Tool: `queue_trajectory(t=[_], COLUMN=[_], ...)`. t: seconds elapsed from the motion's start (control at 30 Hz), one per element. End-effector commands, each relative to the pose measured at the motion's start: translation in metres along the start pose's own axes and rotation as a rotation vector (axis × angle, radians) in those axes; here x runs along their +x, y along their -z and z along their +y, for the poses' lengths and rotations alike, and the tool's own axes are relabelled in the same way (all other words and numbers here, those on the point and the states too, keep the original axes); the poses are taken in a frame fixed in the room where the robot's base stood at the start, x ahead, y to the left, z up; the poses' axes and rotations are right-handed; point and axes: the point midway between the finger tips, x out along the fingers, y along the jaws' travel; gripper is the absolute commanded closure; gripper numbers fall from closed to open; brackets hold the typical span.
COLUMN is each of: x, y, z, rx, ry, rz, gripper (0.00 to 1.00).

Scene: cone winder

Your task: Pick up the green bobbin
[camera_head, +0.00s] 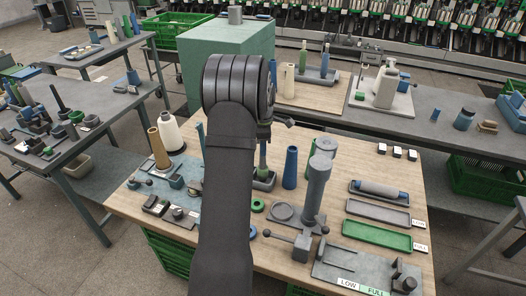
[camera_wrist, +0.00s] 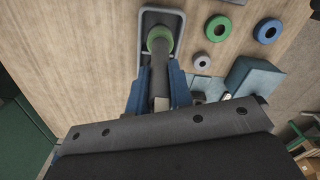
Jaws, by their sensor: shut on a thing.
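The green bobbin (camera_wrist: 160,40) shows in the wrist view as a green rounded end with a dark grey shaft running back between the jaws. My gripper (camera_wrist: 158,90) has its two blue fingers closed on that shaft. In the head view the slim, greenish bobbin (camera_head: 263,158) is upright below my wrist, over a small grey tray (camera_head: 264,182). The tray's rim surrounds the green end in the wrist view (camera_wrist: 144,40). I cannot tell whether the bobbin touches the tray floor.
A blue cone (camera_head: 290,168) and a thick grey post (camera_head: 317,188) stand close to the right. A green ring (camera_head: 258,205) lies in front. Tan (camera_head: 158,148) and white (camera_head: 171,133) cones stand left. Grey (camera_head: 378,212) and green (camera_head: 376,235) trays lie right.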

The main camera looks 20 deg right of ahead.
Motion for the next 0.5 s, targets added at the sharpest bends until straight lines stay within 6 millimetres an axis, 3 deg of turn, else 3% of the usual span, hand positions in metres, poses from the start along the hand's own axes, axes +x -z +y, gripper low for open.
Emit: queue_trajectory(t=[0.23,0.5], x=[-0.027,-0.047], y=[-0.001,-0.029], z=[0.000,-0.023], rx=[0.001,0.003], ry=[-0.001,0.000], rz=[-0.001,-0.001], gripper=[1.00,1.00])
